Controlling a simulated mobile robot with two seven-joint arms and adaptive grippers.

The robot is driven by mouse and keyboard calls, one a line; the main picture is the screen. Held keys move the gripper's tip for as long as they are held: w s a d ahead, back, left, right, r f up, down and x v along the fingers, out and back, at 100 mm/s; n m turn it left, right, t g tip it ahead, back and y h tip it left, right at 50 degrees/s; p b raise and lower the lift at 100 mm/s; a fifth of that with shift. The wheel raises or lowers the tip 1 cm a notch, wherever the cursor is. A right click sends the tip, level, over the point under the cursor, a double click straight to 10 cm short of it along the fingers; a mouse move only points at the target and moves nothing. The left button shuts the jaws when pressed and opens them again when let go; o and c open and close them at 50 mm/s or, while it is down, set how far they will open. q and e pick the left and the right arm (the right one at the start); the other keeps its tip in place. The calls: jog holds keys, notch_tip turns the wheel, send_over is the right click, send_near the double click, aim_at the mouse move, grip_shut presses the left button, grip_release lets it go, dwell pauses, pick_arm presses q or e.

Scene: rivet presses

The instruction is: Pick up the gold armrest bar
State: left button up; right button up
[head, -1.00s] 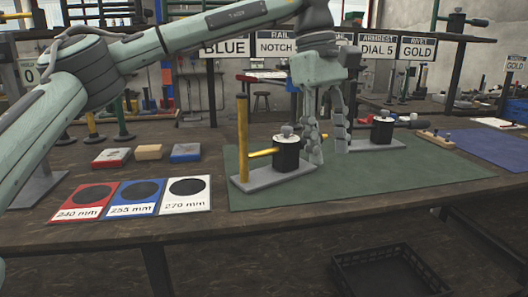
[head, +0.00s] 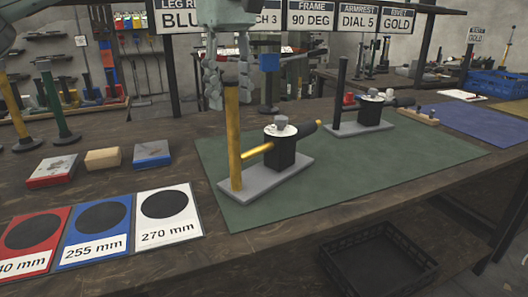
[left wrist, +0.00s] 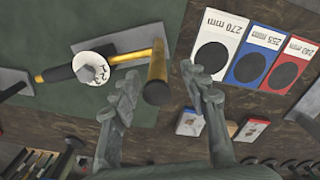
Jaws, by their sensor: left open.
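A gold bar (head: 257,151) lies level through a black block with a round dial on top, and has a black sleeve at its far end. A tall gold upright post (head: 234,150) stands at the near end of the same grey base (head: 270,187). The level bar (left wrist: 130,57) and post (left wrist: 157,80) also show in the left wrist view. My left gripper (head: 228,88) is open at the post's top, with a finger to either side. In the left wrist view its fingertips (left wrist: 160,77) flank the post with gaps. My right gripper is out of view.
A second fixture (head: 361,118) with a black post stands behind on the green mat (head: 350,185). Small red, wooden and blue blocks (head: 103,159) lie left, behind the size cards (head: 97,233). A black crate (head: 378,255) sits below the table's front edge.

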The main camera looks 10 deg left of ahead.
pick_arm(q)
notch_tip(320, 180, down, 8)
jog(key=shift+w+r, duration=0.25)
grip_shut()
dwell(0.4)
jog(key=shift+r, duration=0.1)
